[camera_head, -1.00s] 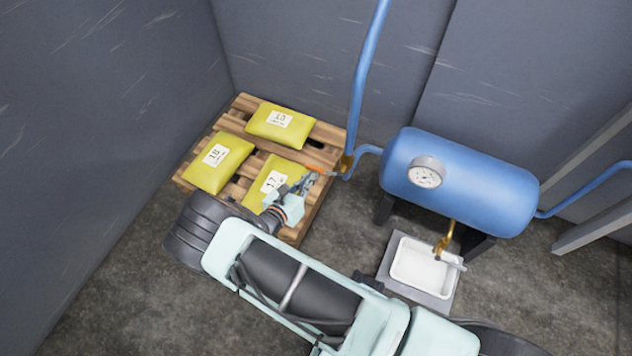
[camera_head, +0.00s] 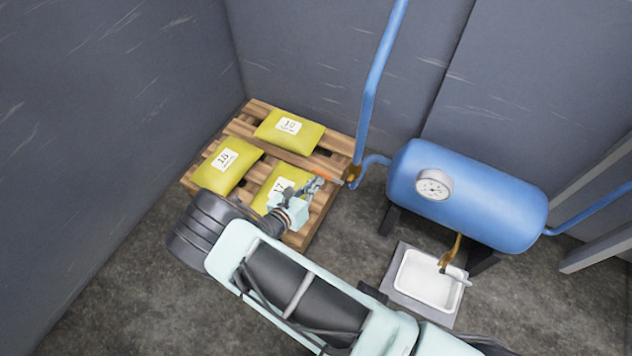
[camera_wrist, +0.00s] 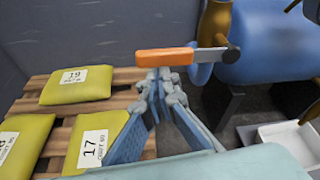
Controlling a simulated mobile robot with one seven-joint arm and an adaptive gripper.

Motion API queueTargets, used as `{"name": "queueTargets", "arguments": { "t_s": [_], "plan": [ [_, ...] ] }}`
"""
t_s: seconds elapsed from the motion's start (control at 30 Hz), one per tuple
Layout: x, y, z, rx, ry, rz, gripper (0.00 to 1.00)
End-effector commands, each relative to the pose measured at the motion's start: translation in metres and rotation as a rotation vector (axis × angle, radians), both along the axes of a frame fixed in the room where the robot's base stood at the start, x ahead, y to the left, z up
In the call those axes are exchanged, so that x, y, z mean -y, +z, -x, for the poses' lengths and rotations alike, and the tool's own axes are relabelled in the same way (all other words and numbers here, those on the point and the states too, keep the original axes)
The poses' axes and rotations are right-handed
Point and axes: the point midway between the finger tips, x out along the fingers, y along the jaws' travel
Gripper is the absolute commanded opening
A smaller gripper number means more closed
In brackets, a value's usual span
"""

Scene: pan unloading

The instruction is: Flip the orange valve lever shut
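The orange valve lever (camera_head: 324,177) sticks out to the left from the brass valve (camera_head: 353,174) on the blue pipe. In the wrist view the orange lever (camera_wrist: 166,57) lies nearly level, its metal stem running right to the brass valve body (camera_wrist: 214,30). My gripper (camera_head: 318,183) is close beside the lever's free end. In the wrist view my gripper's (camera_wrist: 164,76) fingers converge and their tips are together just below the orange handle. Nothing shows between the tips. I cannot tell whether they touch the lever.
A wooden pallet (camera_head: 311,224) with yellow bags (camera_head: 290,130) lies under and left of my gripper. A blue tank (camera_head: 468,195) with a gauge stands right of the valve. A white basin (camera_head: 412,284) sits below its brass tap. Grey walls close off the back and left.

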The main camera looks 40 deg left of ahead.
Motion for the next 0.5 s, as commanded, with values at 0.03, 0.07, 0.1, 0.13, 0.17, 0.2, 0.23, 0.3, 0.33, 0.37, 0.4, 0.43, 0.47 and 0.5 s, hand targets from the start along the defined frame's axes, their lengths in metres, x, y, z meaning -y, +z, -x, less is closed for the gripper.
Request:
{"name": "queueTargets", "arguments": {
  "t_s": [0.03,0.07,0.1,0.13,0.17,0.2,0.23,0.3,0.33,0.37,0.4,0.43,0.47,0.5],
  "plan": [
    [-0.003,0.007,-0.002,0.013,0.003,-0.006,0.0],
    [-0.003,0.007,-0.002,0.013,0.003,-0.005,0.0],
    [-0.004,0.007,-0.002,0.014,0.003,-0.006,0.0],
    [-0.004,0.007,-0.002,0.014,0.003,-0.006,0.0],
    [-0.004,0.007,-0.002,0.014,0.003,-0.006,0.0],
    [-0.004,0.006,-0.002,0.014,0.003,-0.006,0.0],
    [-0.004,0.006,-0.003,0.014,0.003,-0.006,0.0],
    [-0.004,0.002,-0.003,0.014,0.002,-0.005,0.0],
    [-0.003,0.0,-0.003,0.013,0.002,-0.005,0.0],
    [-0.003,-0.003,-0.003,0.014,0.001,-0.005,0.0],
    [-0.003,-0.008,-0.004,0.012,0.001,-0.005,0.0],
    [-0.003,-0.012,-0.004,0.011,-0.001,-0.004,0.0],
    [-0.002,-0.017,-0.004,0.009,-0.002,-0.004,0.0],
    [-0.001,-0.023,-0.005,0.008,-0.004,-0.003,0.0]
  ]
}}
